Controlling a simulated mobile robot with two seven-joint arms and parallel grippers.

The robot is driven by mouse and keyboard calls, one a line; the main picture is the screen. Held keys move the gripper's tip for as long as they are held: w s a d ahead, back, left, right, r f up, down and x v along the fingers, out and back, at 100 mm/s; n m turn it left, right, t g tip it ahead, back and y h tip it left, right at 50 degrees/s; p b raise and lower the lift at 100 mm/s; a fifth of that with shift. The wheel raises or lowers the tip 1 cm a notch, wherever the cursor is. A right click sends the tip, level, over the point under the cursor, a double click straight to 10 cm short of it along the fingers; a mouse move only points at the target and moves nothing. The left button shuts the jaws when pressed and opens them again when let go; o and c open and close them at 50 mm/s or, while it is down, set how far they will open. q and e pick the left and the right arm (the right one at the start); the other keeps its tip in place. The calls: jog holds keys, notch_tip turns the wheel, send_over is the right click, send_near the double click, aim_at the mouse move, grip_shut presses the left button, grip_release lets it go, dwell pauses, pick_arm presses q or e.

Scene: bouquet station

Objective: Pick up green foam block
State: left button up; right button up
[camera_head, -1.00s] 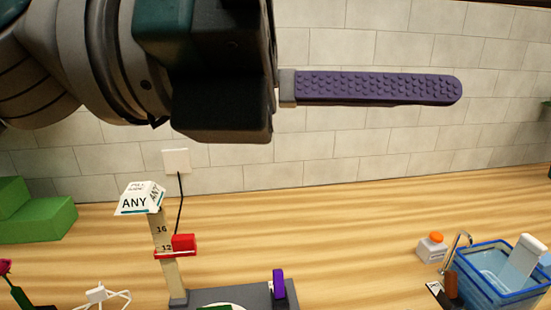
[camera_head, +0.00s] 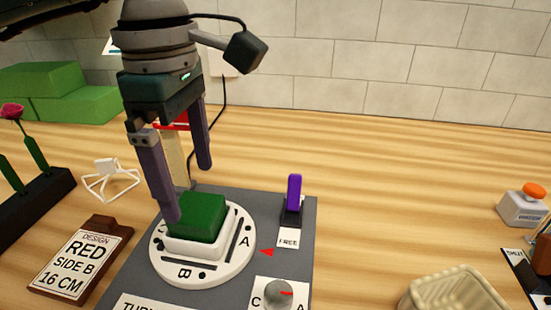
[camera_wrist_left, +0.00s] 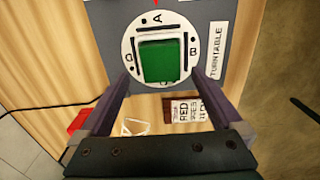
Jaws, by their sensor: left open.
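A dark green foam block (camera_head: 198,217) sits in a white square holder (camera_head: 190,245) on the round white turntable disc (camera_head: 235,262). The block also shows in the left wrist view (camera_wrist_left: 160,60), between the ends of the fingers. My left gripper (camera_head: 187,191) points down at the turntable, open and empty, with one purple finger in front of the block's left side and the other behind it. I cannot tell whether the fingers touch it. Lighter green foam blocks (camera_head: 75,106) are stacked at the back left. My right gripper is not in view.
The grey turntable base has a purple lever (camera_head: 294,192) marked FREE and a grey knob (camera_head: 279,292). A measuring post with a red slider (camera_head: 172,122) stands behind my gripper. A design sign (camera_head: 75,262) and flower rack (camera_head: 35,210) are left; a beige basket (camera_head: 455,292) is right.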

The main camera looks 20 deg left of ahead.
aim_at(195, 207)
pick_arm(q)
notch_tip(195, 207, down, 4)
jog(key=shift+f, duration=0.25)
jog(key=c, duration=1.4)
jog(key=shift+c, duration=0.4)
jog(key=shift+r, duration=0.2)
